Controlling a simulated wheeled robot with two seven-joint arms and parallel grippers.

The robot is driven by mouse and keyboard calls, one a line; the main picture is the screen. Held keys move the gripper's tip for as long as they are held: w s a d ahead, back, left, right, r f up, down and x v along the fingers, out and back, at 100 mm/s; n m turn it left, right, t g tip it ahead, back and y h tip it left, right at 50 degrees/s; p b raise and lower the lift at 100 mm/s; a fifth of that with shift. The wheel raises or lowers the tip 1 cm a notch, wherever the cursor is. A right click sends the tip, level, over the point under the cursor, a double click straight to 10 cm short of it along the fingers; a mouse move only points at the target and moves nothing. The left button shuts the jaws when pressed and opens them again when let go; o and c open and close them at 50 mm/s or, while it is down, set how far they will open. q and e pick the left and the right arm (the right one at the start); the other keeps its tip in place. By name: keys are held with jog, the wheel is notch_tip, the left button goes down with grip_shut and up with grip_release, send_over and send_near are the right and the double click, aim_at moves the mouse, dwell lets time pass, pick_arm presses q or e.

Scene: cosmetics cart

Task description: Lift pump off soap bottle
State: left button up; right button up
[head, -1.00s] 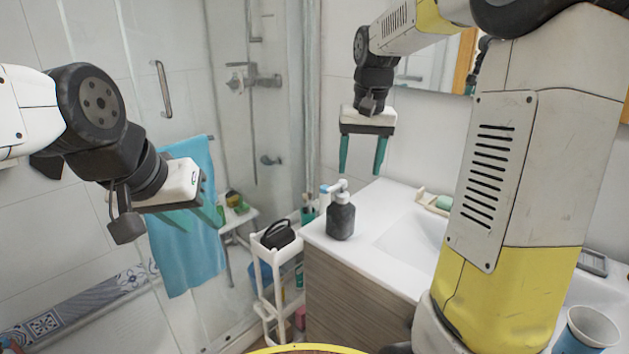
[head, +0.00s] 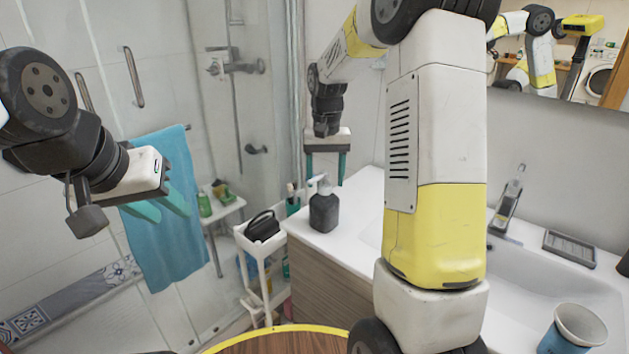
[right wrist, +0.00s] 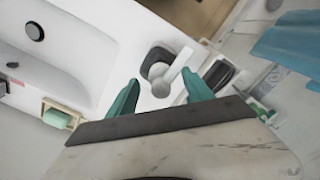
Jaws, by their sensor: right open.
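The soap bottle (head: 323,212) is dark grey and stands upright at the left end of the white counter. Its pump (head: 320,185) has a light grey head and sits on top of the bottle. In the right wrist view the pump (right wrist: 178,72) shows from above, just beyond and between the two fingertips. My right gripper (head: 325,183) is open, with green fingers pointing down above and around the pump; I cannot tell the exact depth from the head view. My left gripper (head: 165,210) hangs at the left, away from the bottle, with its green fingers apart and nothing between them.
A white cart (head: 268,248) with a black item stands left of the counter (head: 345,230). A blue towel (head: 165,215) hangs behind my left gripper. A tap (head: 507,200), a soap rack (head: 569,249) and a blue cup (head: 573,330) are at the right.

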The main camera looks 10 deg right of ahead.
grip_shut()
dwell(0.4)
